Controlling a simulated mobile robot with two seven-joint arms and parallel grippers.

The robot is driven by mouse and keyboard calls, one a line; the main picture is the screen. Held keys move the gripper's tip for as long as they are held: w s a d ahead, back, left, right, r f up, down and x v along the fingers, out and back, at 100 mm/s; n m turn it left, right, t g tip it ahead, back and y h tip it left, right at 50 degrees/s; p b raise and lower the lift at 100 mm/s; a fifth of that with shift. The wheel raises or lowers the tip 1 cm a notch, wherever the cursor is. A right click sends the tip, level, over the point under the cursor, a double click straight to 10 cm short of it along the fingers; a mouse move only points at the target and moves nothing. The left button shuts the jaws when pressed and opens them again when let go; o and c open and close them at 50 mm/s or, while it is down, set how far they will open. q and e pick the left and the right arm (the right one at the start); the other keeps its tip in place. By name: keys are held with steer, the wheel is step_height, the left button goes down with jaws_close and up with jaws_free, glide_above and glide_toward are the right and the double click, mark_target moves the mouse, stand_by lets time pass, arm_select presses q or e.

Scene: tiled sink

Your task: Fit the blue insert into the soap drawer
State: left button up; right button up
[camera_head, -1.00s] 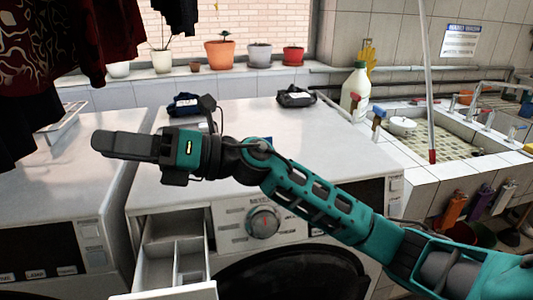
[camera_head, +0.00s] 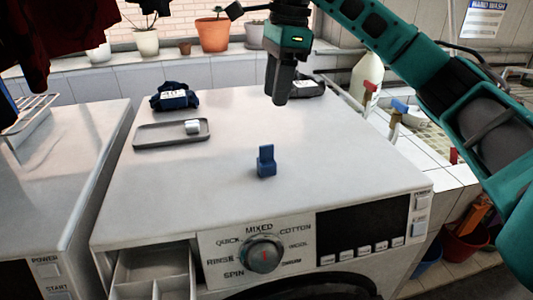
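The blue insert (camera_head: 266,163) stands on the washing machine's white top, near the middle. The soap drawer (camera_head: 152,268) is pulled out at the machine's front left; its compartments look empty, and its front part is cut off by the frame's lower edge. My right gripper (camera_head: 279,100) points down above the machine top, behind and slightly right of the insert and apart from it. Its fingers look close together from this side, and I cannot tell if there is a gap. My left gripper is not in view.
A grey tray (camera_head: 172,133) with a small white item and a dark folded cloth (camera_head: 174,96) lie at the back left of the machine top. A white bottle (camera_head: 366,76) stands behind at the right. The front top is clear around the insert.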

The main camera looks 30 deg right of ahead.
glide_above(267, 145)
steer(key=f, duration=0.4)
steer(key=d+f, duration=0.1)
steer(key=f, duration=0.1)
steer(key=shift+f, duration=0.3)
steer(key=shift+a+f, duration=0.2)
steer(key=shift+f, duration=0.8)
steer(key=shift+a+f, duration=0.15)
steer(key=shift+f, duration=0.85)
steer(key=shift+a+f, duration=0.2)
steer(key=shift+f, duration=0.8)
steer(key=shift+c, duration=0.4)
jaws_close()
